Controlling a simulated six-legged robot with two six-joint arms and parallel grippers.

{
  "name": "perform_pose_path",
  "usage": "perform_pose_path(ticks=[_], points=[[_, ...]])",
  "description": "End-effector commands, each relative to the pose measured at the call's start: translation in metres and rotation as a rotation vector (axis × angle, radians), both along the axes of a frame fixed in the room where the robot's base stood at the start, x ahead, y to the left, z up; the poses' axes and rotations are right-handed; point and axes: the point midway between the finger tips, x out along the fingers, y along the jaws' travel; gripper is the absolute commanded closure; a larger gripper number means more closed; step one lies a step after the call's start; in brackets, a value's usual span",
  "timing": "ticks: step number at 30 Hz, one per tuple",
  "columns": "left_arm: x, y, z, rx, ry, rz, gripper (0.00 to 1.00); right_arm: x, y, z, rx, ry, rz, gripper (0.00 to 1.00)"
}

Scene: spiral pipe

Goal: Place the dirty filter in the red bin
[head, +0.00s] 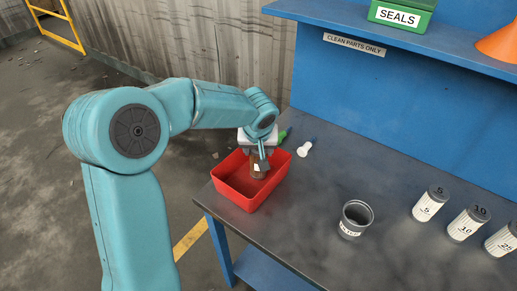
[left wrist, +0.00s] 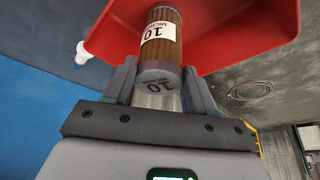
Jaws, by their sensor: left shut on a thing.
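The dirty filter (head: 257,172) is a brown pleated cylinder with a white label. In the left wrist view the filter (left wrist: 165,45) reads "10 MICRON" and has a grey end cap. My left gripper (head: 262,152) is shut on its capped end. The red bin (head: 238,197) is an open box at the table's near left corner. The filter hangs below the gripper within the bin's opening; I cannot tell whether it touches the floor. The red bin (left wrist: 240,35) also fills the background behind the filter in the left wrist view. My right gripper is not in view.
A grey cup (head: 355,218) stands right of the bin. Several clean filters (head: 430,204), labelled 5, 10 and 25, stand at the right. A white bulb-shaped item (head: 305,149) and a green item (head: 284,135) lie behind the bin. A blue shelf (head: 400,35) overhangs the back.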

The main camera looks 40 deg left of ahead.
Motion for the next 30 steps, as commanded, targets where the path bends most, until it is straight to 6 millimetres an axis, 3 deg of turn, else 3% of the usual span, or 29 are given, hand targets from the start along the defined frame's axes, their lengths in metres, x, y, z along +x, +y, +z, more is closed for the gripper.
perform_pose_path(ticks=[12, 13, 15, 24, 30], points=[[0.001, 0.0, -0.008, 0.0, -0.002, 0.001, 0.96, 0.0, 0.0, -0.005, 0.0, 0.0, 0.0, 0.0], [0.0, 0.0, -0.007, 0.0, 0.0, 0.0, 0.41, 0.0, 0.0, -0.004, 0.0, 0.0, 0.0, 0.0], [0.0, 0.0, -0.006, 0.0, 0.0, 0.0, 0.19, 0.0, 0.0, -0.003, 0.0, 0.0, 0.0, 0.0], [0.0, 0.0, -0.005, 0.0, 0.0, 0.0, 0.19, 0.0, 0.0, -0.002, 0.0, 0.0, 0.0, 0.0], [-0.005, -0.005, 0.018, 0.001, -0.007, 0.001, 0.19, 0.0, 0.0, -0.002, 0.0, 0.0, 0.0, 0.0]])
